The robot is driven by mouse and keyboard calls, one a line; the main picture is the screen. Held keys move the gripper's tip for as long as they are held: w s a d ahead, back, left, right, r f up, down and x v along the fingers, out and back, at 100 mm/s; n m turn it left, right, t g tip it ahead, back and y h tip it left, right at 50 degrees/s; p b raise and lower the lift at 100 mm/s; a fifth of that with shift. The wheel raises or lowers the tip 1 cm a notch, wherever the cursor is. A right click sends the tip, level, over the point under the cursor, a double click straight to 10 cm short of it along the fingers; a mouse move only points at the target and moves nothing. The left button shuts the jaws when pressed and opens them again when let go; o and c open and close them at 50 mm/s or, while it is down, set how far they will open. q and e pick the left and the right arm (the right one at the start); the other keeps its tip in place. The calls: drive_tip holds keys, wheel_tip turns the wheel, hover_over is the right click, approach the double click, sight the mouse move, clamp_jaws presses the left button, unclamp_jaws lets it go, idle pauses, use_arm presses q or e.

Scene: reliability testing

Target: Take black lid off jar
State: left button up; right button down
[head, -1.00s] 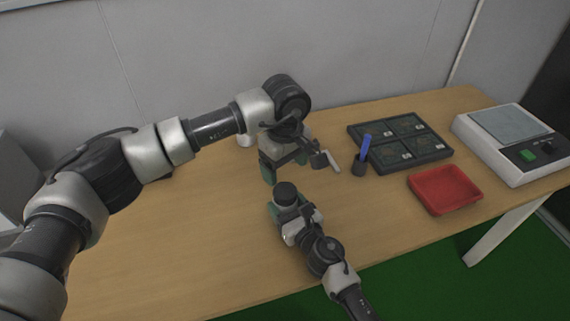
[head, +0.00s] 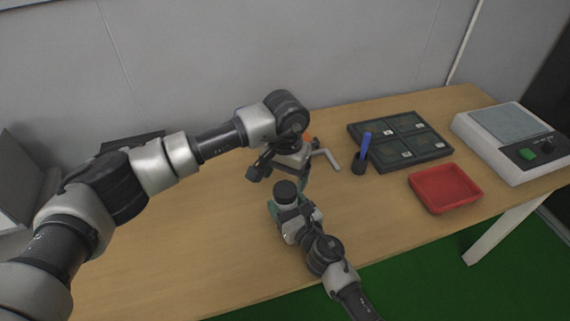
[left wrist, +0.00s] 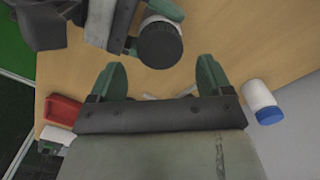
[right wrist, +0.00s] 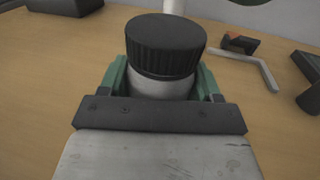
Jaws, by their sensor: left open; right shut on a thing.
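The jar (right wrist: 160,88) is pale, stands upright, and wears a ribbed black lid (right wrist: 165,45). The lid also shows in the head view (head: 286,190) and from above in the left wrist view (left wrist: 159,46). My right gripper (right wrist: 161,80) is shut around the jar's body below the lid. My left gripper (left wrist: 161,73) is open and empty. Its fingers point toward the lid, which appears just beyond the fingertips and between them; it looks apart from them. In the head view the left gripper is partly hidden by its own wrist.
A grey bent handle (head: 330,159) lies behind the jar. A white bottle with a blue cap (left wrist: 262,100) is nearby.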

sight(285, 189)
use_arm(q)
drive_tip(key=shift+f, duration=2.35)
